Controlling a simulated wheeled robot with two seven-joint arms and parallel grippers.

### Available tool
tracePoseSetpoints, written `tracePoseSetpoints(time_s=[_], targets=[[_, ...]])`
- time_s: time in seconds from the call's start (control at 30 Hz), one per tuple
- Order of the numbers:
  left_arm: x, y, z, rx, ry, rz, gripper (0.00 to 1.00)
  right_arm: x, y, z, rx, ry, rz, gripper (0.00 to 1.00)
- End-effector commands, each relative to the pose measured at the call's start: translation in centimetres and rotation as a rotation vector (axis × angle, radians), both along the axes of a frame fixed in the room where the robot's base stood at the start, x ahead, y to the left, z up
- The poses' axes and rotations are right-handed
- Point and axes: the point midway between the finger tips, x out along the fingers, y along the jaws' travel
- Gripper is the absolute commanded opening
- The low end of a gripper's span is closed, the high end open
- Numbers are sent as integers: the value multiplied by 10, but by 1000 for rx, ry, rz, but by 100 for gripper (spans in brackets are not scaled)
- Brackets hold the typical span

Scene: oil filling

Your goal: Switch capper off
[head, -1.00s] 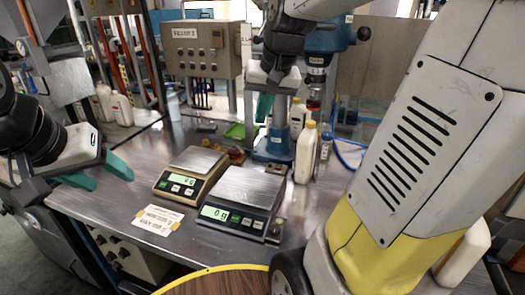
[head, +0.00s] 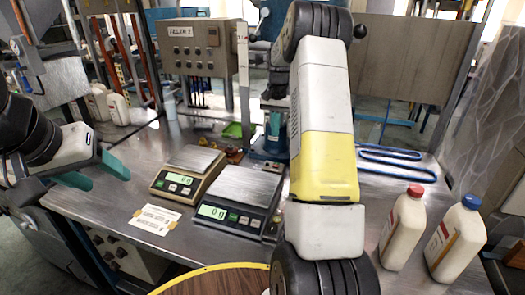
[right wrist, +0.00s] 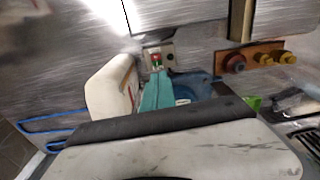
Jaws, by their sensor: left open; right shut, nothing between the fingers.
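The capper's blue base (head: 268,146) shows in the head view at the back middle of the table; my right arm hides the rest. In the right wrist view, blue capper parts (right wrist: 202,86) lie behind my right gripper. A small switch box (right wrist: 157,56) with a red and a green part stands just beyond its fingertips. My right gripper (right wrist: 158,76) is shut and empty, its teal tips close to the box; I cannot tell whether they touch. My left gripper (head: 111,182) is open and empty over the table's left side.
Two scales (head: 188,170) (head: 240,200) stand mid-table. A red-capped bottle (head: 402,228) and a blue-capped bottle (head: 456,238) stand at the right. A white bottle (right wrist: 112,85) is close beside my right gripper. A control box (head: 195,47) stands behind. A blue hose (head: 395,160) lies at the back right.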

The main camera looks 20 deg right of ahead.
Motion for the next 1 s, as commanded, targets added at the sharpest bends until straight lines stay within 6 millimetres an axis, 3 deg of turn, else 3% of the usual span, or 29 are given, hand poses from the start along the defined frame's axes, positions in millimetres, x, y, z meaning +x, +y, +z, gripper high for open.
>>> tracePoseSetpoints(time_s=[0.03,0.2,0.77,1.0], targets=[[0,0,0,0,0,0,57,5,-5,-12,-2,14,-14,0],[0,0,0,0,0,0,57,12,-15,-33,-7,39,-42,0],[0,0,0,0,0,0,57,13,-18,-46,-8,47,-50,0],[0,0,0,0,0,0,57,13,-17,-86,-8,48,-51,0]])
